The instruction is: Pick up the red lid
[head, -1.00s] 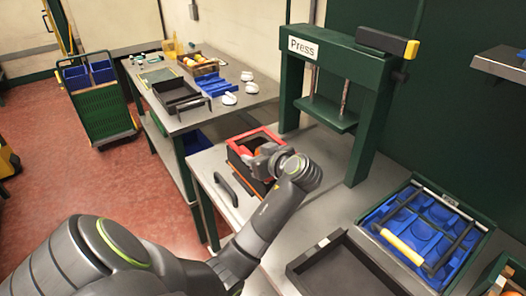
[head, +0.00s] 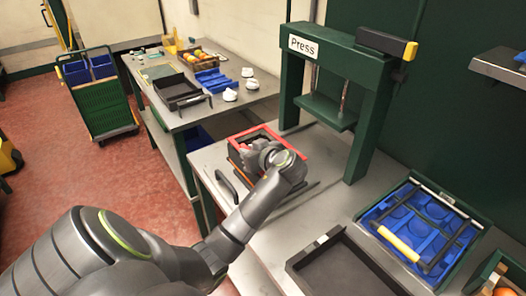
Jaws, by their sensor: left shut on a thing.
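The red lid (head: 262,128) shows as a red, square-cornered frame at the top of a dark box on the near grey table, left of the press. My left gripper (head: 248,152) is over this box and shut, with red at its fingertips; it appears to hold the lid. My wrist and fingers hide the lid's front part, so the exact grip and any gap between lid and box cannot be told. My right gripper is not in view.
A green press (head: 338,112) stands behind right of the box. A dark tray (head: 302,262) and a blue-lined case (head: 384,208) lie at the right front. A black handle (head: 226,186) is at the table's left edge. A second table (head: 190,126) stands behind.

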